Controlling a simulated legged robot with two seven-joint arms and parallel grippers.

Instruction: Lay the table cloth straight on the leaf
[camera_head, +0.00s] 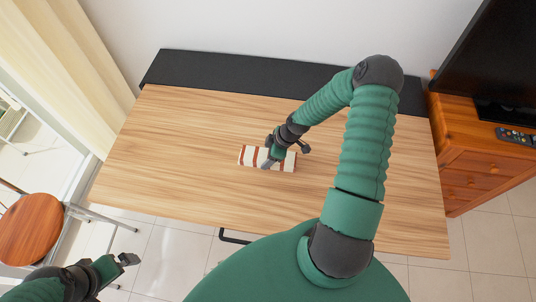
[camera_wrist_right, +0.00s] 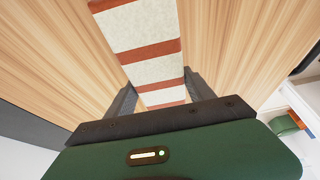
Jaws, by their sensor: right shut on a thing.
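The table cloth (camera_head: 254,157), cream with rust-red stripes, is a small folded bundle on the wooden table leaf (camera_head: 180,140), near its middle. It lies with its long side roughly along the leaf. My right gripper (camera_head: 268,163) is over the cloth and shut on it. In the right wrist view the striped cloth (camera_wrist_right: 140,35) runs between the two fingers (camera_wrist_right: 155,95), with the wood grain on both sides. My left gripper (camera_head: 125,262) is at the lower left, away from the leaf. Its jaws are too small to judge.
A black strip (camera_head: 230,72) runs along the back of the leaf by the wall. A wooden cabinet (camera_head: 475,165) with a screen (camera_head: 500,60) and a remote (camera_head: 515,134) stands at right. A round stool (camera_head: 30,228) and curtain (camera_head: 70,60) are at left. The leaf around the cloth is bare.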

